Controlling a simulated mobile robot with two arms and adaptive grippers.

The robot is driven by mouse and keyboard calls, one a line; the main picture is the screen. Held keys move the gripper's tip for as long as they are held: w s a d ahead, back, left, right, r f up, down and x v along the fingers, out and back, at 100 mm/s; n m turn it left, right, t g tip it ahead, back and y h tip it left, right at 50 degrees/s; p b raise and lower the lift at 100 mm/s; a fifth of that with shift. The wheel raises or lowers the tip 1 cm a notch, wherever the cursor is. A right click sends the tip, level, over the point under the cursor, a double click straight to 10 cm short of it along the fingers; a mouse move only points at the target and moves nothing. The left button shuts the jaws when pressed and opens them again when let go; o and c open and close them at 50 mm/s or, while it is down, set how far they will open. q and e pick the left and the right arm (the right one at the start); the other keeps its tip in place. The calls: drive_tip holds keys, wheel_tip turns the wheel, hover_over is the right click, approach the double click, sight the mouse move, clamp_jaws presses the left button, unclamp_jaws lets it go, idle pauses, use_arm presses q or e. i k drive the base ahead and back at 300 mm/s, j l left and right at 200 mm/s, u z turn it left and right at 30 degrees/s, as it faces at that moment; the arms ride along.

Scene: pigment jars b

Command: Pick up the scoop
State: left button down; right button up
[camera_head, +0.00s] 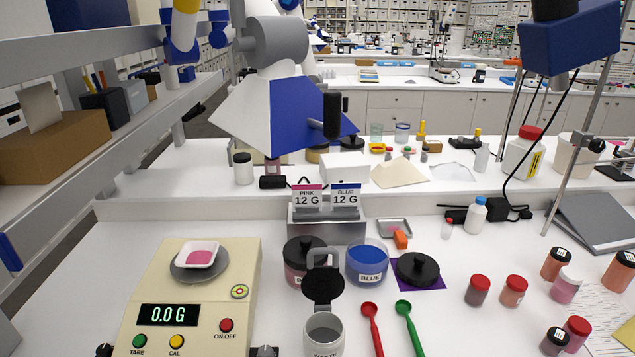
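Two scoops lie side by side on the white bench at the bottom centre of the head view. One is a red scoop (371,321) and the other is a green scoop (407,320). Their round ends point away from me, and their handles run towards the lower picture edge. Both lie free, with nothing gripping them. A grey jar (324,333) with a raised black lid stands left of the red scoop. Neither of my grippers shows in this view.
A scale (190,285) reading 0.0 G bears a white dish of pink powder (201,254). A blue jar (367,262) is open beside a lidded pink jar (304,262). A black lid (417,269) lies on a purple square. Several red-capped jars stand right.

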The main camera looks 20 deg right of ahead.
sight(403, 307)
drive_tip(key=z, duration=1.35)
drive_tip(key=l+u, duration=0.1)
drive_tip(key=l, duration=0.5)
drive_tip(key=k+l, duration=0.1)
drive_tip(key=l, duration=0.5)
drive_tip(key=u, duration=0.05)
